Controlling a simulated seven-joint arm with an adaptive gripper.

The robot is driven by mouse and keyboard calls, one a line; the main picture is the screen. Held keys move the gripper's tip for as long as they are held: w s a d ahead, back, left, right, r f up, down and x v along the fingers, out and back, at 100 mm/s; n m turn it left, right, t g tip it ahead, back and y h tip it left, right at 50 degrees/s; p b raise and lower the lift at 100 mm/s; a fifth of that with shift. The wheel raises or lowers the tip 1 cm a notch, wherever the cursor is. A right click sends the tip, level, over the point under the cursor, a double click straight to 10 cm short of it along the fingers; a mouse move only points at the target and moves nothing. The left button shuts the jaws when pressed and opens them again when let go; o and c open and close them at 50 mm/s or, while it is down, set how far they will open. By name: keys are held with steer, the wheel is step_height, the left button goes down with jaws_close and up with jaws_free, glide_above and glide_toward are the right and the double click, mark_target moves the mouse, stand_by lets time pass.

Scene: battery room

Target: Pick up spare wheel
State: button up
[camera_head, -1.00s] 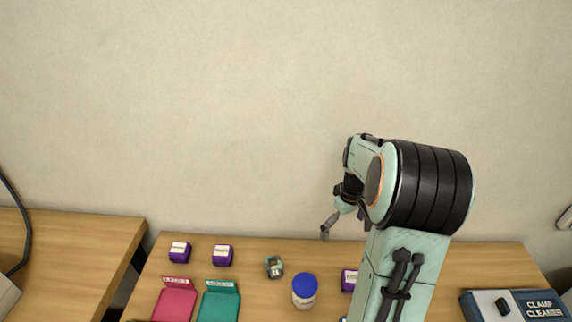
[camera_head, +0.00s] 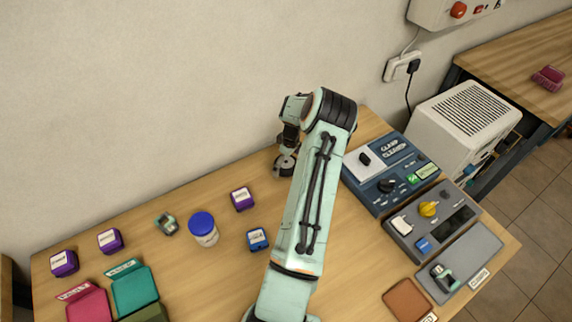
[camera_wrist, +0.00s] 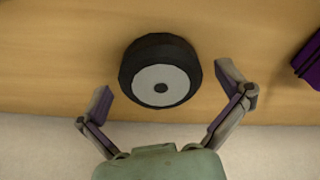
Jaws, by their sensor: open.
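The spare wheel, a black tyre (camera_wrist: 133,62) with a pale grey hub and dark centre, lies on the wooden table in the wrist view. My gripper (camera_wrist: 164,83) is open, with one finger to the lower left of the wheel and one to its right.
A purple block (camera_head: 242,199) and a blue block (camera_head: 257,239) stand left of my arm, with a blue-lidded jar (camera_head: 203,229) further left. The clamp cleaner (camera_head: 388,175) and a grey control box (camera_head: 432,220) stand to the right. The wall is close behind.

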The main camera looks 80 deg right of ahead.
steer(key=c, duration=1.2)
steer(key=shift+o, duration=0.2)
steer(key=shift+r, duration=0.1)
